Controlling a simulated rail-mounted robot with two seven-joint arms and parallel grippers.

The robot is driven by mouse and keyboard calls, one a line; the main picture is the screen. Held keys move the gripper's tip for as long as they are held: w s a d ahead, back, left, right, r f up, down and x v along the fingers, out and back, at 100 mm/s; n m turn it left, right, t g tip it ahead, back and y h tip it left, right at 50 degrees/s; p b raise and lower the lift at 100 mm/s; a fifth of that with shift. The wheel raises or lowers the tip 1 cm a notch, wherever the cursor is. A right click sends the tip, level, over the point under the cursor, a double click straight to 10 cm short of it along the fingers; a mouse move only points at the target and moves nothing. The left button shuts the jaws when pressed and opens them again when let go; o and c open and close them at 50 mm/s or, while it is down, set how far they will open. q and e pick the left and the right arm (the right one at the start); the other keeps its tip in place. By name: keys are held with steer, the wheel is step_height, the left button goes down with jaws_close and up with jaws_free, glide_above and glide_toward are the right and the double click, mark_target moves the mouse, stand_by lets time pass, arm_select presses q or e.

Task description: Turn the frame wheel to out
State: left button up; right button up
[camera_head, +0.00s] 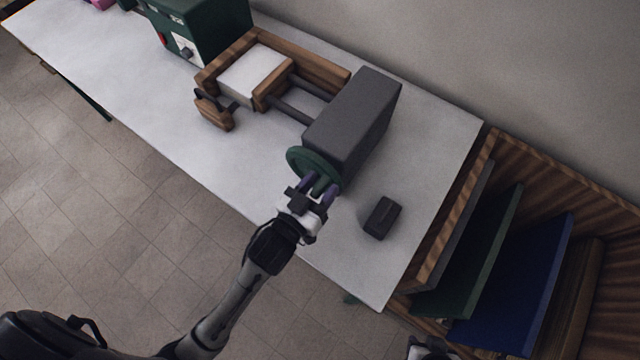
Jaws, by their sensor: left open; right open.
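The frame wheel (301,158) is a dark green round wheel on the near end of a grey block (353,120), part of a wooden frame device on the table. My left gripper (318,187) is at the lower edge of the wheel. Its two purple fingers are apart, with a green part of the wheel showing between them. I cannot tell whether the fingers touch it. The gripper hides the lower part of the wheel. My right gripper (428,348) shows only in part at the bottom edge, away from the wheel; its fingertips are hard to make out.
A small dark block (382,218) lies on the white table (255,170), right of the wheel. A wooden frame (318,68) with a white pad (254,77) is up-left. A green machine (212,22) stands behind it. A wooden rack (450,225) with coloured boards is beyond the table's right end.

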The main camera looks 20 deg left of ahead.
arm_select(q)
jaws_close()
stand_by(0.4)
